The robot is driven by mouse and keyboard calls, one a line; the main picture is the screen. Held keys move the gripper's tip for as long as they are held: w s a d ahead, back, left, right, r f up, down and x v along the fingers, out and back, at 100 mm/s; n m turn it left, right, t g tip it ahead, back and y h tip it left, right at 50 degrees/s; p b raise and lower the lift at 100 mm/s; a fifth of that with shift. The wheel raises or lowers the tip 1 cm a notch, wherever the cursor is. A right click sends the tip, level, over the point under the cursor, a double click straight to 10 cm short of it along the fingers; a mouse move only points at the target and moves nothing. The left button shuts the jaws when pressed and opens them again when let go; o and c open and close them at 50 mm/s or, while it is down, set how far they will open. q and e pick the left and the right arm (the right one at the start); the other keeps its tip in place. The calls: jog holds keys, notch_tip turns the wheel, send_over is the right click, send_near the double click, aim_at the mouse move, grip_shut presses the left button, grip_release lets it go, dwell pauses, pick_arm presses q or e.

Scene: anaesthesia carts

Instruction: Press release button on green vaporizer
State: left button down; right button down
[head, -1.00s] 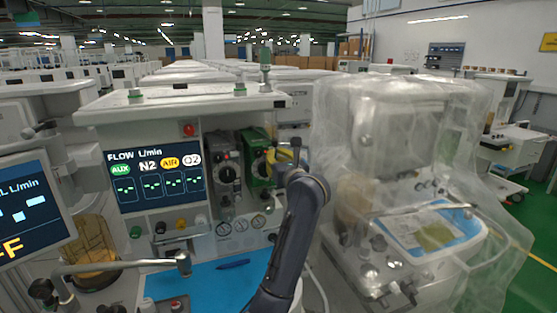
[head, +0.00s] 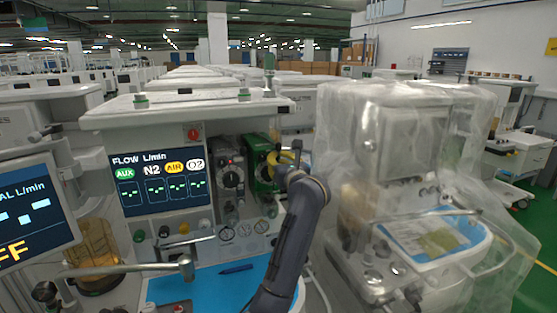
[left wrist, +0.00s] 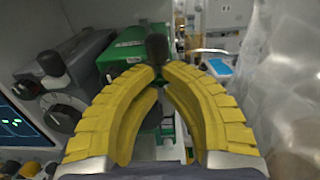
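The green vaporizer (head: 262,166) stands at the right end of the machine's front, beside a grey vaporizer. In the left wrist view its green top (left wrist: 128,48) is beyond my fingers, with a dark upright knob (left wrist: 157,47). My left gripper (head: 286,157) is at the right side of the green vaporizer. Its yellow curved fingers (left wrist: 158,75) nearly meet at the tips, and the dark knob shows at the narrow gap between them. I cannot tell whether the tips touch it. The release button is not clearly distinguishable. My right gripper is not in view.
The grey vaporizer (head: 230,172) stands close on the left, next to the flow screen (head: 158,180). A blue work surface (head: 210,284) with a pen (head: 236,268) lies below. A plastic-covered machine (head: 400,190) stands to the right, across a narrow gap.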

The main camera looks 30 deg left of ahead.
pick_arm(q)
jog(key=v, duration=1.3)
jog(key=shift+s+d, duration=0.2)
jog(key=shift+d, duration=0.15)
